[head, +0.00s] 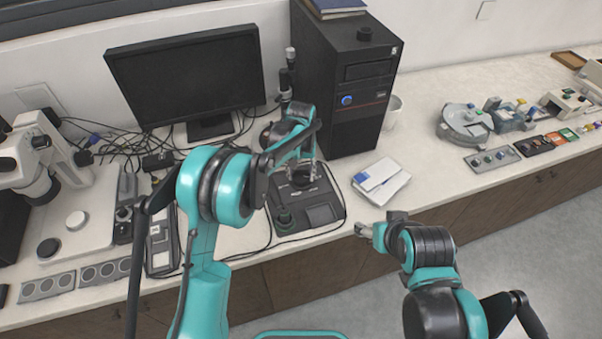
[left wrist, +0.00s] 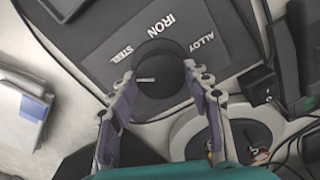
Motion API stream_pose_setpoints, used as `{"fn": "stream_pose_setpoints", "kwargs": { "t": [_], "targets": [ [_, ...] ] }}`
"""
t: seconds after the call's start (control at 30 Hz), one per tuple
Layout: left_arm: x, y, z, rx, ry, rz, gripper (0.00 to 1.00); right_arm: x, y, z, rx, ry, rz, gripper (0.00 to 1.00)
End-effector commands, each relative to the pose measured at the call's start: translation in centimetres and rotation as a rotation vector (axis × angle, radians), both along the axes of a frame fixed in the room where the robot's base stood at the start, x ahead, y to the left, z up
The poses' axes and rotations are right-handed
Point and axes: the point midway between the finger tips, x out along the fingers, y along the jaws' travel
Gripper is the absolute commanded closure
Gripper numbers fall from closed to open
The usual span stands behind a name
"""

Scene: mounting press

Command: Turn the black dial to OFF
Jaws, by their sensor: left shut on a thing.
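The black dial (left wrist: 160,66) is round, with a short white mark that points left in the left wrist view. It sits on a dark panel (left wrist: 95,48) lettered IRON, STEEL and ALLOY; no OFF lettering is legible. My left gripper (head: 302,166) is shut on the dial, one finger on each side of it. In the head view the gripper is over the dark device (head: 334,203) in front of the computer tower, and the dial is mostly hidden. My right gripper (head: 364,230) is by the counter's front edge, away from the device; its fingers are too small to judge.
A monitor (head: 185,78) and a black tower (head: 343,85) stand behind the device. A white and blue box (head: 381,181) lies to its right. A microscope (head: 40,158) and cables are at the left.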

Motion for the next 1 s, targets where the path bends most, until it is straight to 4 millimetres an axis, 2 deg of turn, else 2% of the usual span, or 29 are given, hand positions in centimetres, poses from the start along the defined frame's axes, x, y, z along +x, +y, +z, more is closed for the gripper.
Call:
{"fn": "stream_pose_setpoints", "kwargs": {
  "t": [0.5,1.0],
  "targets": [
    [-0.02,-0.07,-0.03,0.0,0.001,0.432,0.8,0.0,0.0,-0.04,0.0,0.0,0.0,0.34],
    [-0.02,-0.1,-0.03,0.0,0.001,0.595,0.8,0.0,0.0,-0.04,0.0,0.0,0.0,0.34]
  ]
}}
